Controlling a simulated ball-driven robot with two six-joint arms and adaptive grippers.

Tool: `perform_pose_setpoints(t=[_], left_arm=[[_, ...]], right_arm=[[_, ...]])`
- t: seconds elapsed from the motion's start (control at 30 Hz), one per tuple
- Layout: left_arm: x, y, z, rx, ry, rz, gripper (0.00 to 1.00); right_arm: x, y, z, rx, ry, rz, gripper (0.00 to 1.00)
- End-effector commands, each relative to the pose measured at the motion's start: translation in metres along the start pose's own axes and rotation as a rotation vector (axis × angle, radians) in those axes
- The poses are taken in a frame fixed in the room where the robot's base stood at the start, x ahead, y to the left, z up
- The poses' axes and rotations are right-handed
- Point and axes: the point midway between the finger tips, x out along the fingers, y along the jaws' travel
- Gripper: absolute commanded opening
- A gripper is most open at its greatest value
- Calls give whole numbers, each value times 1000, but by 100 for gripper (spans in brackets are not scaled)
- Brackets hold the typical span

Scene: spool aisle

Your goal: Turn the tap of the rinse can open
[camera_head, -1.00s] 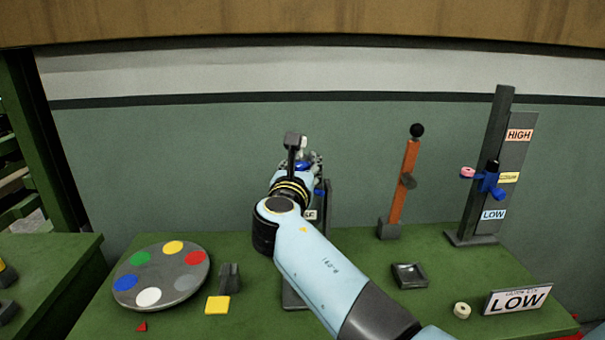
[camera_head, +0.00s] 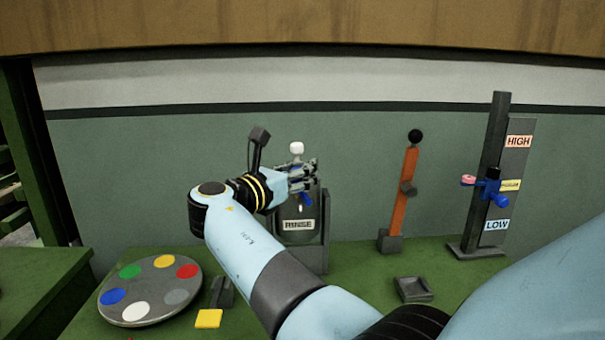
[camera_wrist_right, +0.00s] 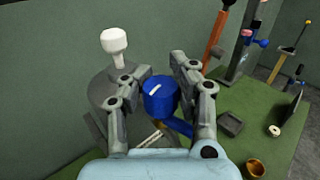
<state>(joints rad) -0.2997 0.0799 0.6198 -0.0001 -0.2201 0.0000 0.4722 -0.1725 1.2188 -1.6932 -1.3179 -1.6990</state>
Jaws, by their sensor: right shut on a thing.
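The rinse can (camera_head: 299,238) is dark grey, with a RINSE label and a white knob (camera_head: 297,148) on top, and stands in a dark frame behind my right forearm. Its blue tap (camera_head: 305,199) is mostly hidden by my fingers in the head view. In the right wrist view the blue tap (camera_wrist_right: 160,100), with a white mark on top, sits between my fingers. My right gripper (camera_head: 304,178) reaches it from the left and is shut on it. How far the tap is turned I cannot tell. My left gripper is out of view.
A round palette (camera_head: 152,312) with coloured spots lies at left, beside a yellow block (camera_head: 209,318). An orange lever (camera_head: 404,190) and a HIGH/LOW slider post (camera_head: 497,150) stand at right. A small grey tray (camera_head: 413,290) lies before them on the green table.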

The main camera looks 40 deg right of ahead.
Motion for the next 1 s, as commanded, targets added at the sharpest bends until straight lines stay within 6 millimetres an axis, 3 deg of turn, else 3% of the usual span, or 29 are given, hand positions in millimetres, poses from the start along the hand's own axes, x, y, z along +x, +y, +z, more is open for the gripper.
perform_pose_setpoints(t=[0.27, 0.3, 0.53, 0.83, 1.0], left_arm=[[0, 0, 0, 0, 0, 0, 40], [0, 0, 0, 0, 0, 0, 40], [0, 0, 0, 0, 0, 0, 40], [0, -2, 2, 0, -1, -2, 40], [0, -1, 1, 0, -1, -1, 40]], right_arm=[[-1, 3, 5, 8, -4, 6, 0], [-1, 3, 5, 9, -4, 6, 27], [0, 2, 3, 5, -3, 4, 57], [0, 1, 4, 4, -1, 3, 57], [0, 1, 26, 9, -1, 3, 57]])
